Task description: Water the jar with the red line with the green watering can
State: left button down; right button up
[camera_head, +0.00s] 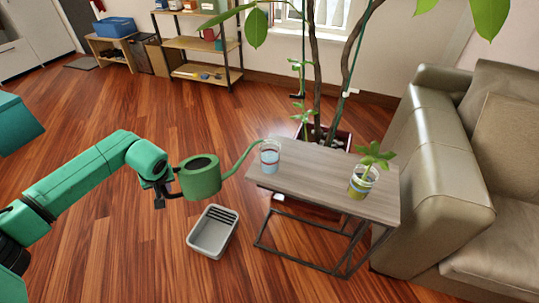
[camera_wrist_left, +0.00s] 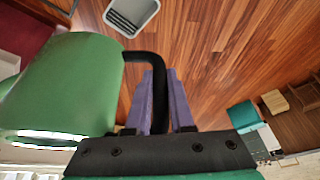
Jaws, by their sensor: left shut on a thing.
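The green watering can (camera_head: 200,180) is held up left of the side table, roughly upright. Its long spout ends close to the rim of the left glass jar (camera_head: 270,157). That jar stands at the table's left end and shows a bluish band; a thin reddish line seems to show on it, but it is small. A second jar (camera_head: 361,183) with a leafy sprig and yellowish contents stands at the table's right end. My left gripper (camera_head: 167,187) is shut on the can's black handle (camera_wrist_left: 157,68). The can also fills the left of the wrist view (camera_wrist_left: 65,85). My right gripper is out of view.
The side table (camera_head: 318,178) has a thin dark frame. A grey bin (camera_head: 213,232) stands on the floor below the can. A large potted tree (camera_head: 316,75) rises behind the table. A sofa (camera_head: 440,170) stands close on the right. The floor at left is open.

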pick_arm(q)
jog(key=shift+d+r, duration=0.1)
jog(key=shift+r, duration=0.2)
jog(key=s+a+r+p, duration=0.3)
jog(key=s+a+r, duration=0.1)
jog(key=a, duration=0.2)
jog(key=shift+a+p, duration=0.4)
jog(key=shift+d, duration=0.1)
